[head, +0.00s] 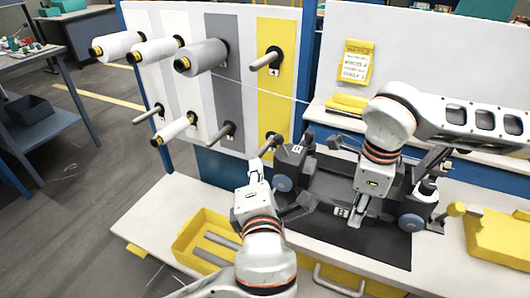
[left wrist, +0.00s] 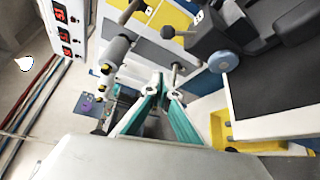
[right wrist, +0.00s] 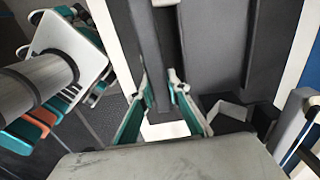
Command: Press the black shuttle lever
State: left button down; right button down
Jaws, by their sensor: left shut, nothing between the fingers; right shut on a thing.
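A black loom mechanism (head: 320,180) lies on a dark mat, with dark arms and blue-grey discs at its sides. I cannot single out the shuttle lever for certain. My right gripper (head: 355,222) points down over the middle of the mechanism. In the right wrist view its fingers (right wrist: 160,92) are close around a dark upright bar (right wrist: 152,50), which may be the lever. My left gripper (head: 260,163) is shut and empty, left of the mechanism. In the left wrist view its fingertips (left wrist: 162,92) are together, with a blue-grey disc (left wrist: 222,61) to their right.
A panel with several spools (head: 205,56) on pegs stands at the back left. A thin thread runs right from one grey spool. A yellow tray (head: 180,244) with grey rods sits at the table's left.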

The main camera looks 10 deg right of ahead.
aim_at(279, 140)
pick_arm(q)
jog(key=w+d, duration=0.4)
jog(key=w, duration=0.4)
jog(key=shift+f, duration=0.2)
jog(key=shift+w, duration=0.1)
dwell(0.3)
